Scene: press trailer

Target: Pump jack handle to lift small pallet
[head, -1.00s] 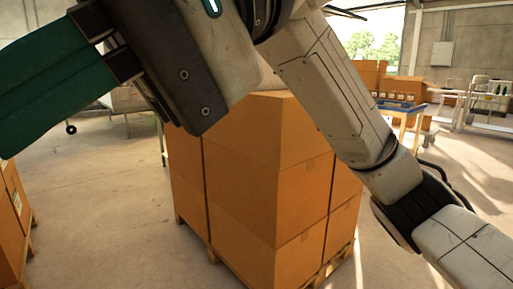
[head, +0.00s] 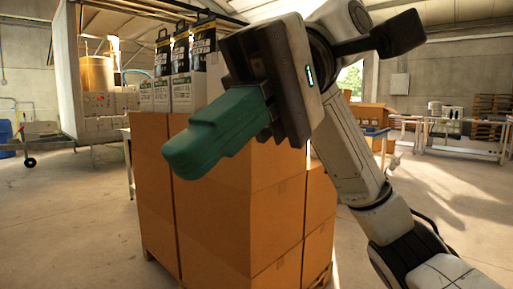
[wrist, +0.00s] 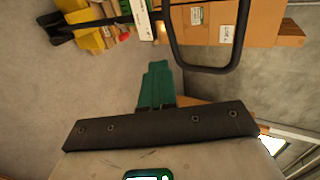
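My gripper (head: 190,155) is raised in front of a stack of boxes in the head view. Its green fingers lie together with nothing visible between them; they also show in the wrist view (wrist: 157,75). A black looped bar (wrist: 232,55), which looks like the jack handle, crosses the top of the wrist view. It is beyond the fingertips and apart from them. A wooden pallet (head: 320,279) shows at the bottom under the stacked boxes; I cannot tell whether it is the small pallet. The jack's body is not clearly seen.
Brown boxes (head: 215,215) are stacked in front of me, with black-and-white packages (head: 181,65) above or behind them. A bench (head: 450,125) is at the back right. Concrete floor is open on both sides.

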